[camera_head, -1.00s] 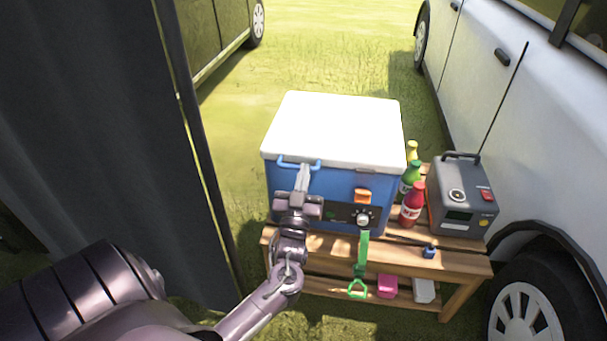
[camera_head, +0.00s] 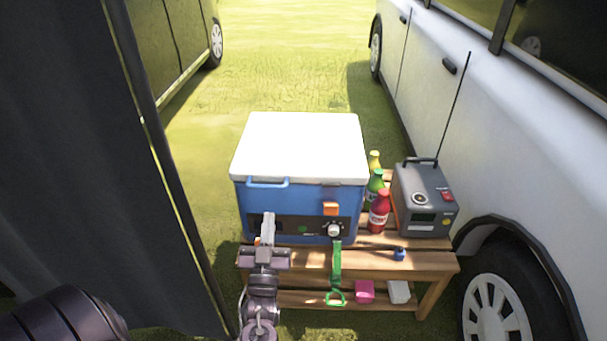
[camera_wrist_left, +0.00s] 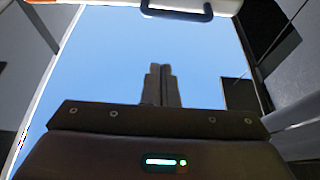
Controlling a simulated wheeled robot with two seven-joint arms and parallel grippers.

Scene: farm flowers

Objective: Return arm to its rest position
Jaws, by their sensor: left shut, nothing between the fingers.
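My left gripper (camera_head: 267,229) is in front of the lower left of the blue cooler's front, below its blue handle. Its fingers are together with nothing between them. In the left wrist view the closed fingers (camera_wrist_left: 157,84) point up, with the cooler's handle (camera_wrist_left: 176,10) beyond them at the top. The blue cooler (camera_head: 285,205) has a closed white lid (camera_head: 299,146) and stands on a wooden bench. Part of my left arm shows at the lower left. My right gripper is not in view.
The slatted bench (camera_head: 425,258) also holds several bottles (camera_head: 379,212), a grey radio (camera_head: 425,200) with an antenna and a small blue item (camera_head: 399,253). A green strap (camera_head: 337,265) hangs in front. A dark curtain (camera_head: 70,150) is at left, a white vehicle (camera_head: 510,130) at right.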

